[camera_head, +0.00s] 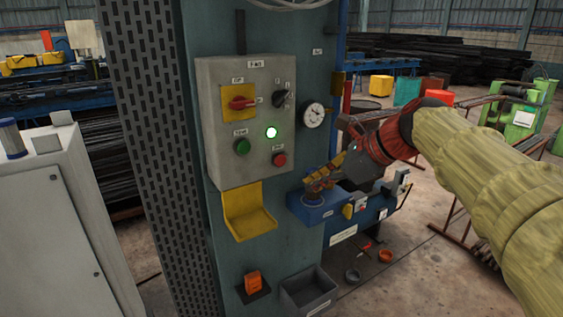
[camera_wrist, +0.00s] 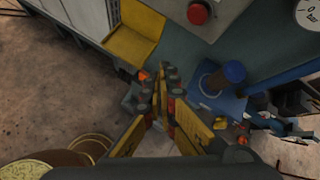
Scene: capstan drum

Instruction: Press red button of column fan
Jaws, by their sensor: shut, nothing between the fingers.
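The control box (camera_head: 220,165) is a grey panel on the blue-grey column. Its red button (camera_head: 280,160) is at the lower right, below a lit green-white lamp (camera_head: 271,132) and right of a green button (camera_head: 242,146). The red button also shows at the top of the wrist view (camera_wrist: 198,12). My gripper (camera_head: 318,181) is shut and empty, to the right of and lower than the red button, apart from it. In the wrist view my gripper's fingertips (camera_wrist: 170,76) point up the picture, below the button.
A yellow tray (camera_head: 250,222) projects below the box. A blue block (camera_head: 318,210) with a dark blue cylinder (camera_wrist: 233,72) is close beside my gripper.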

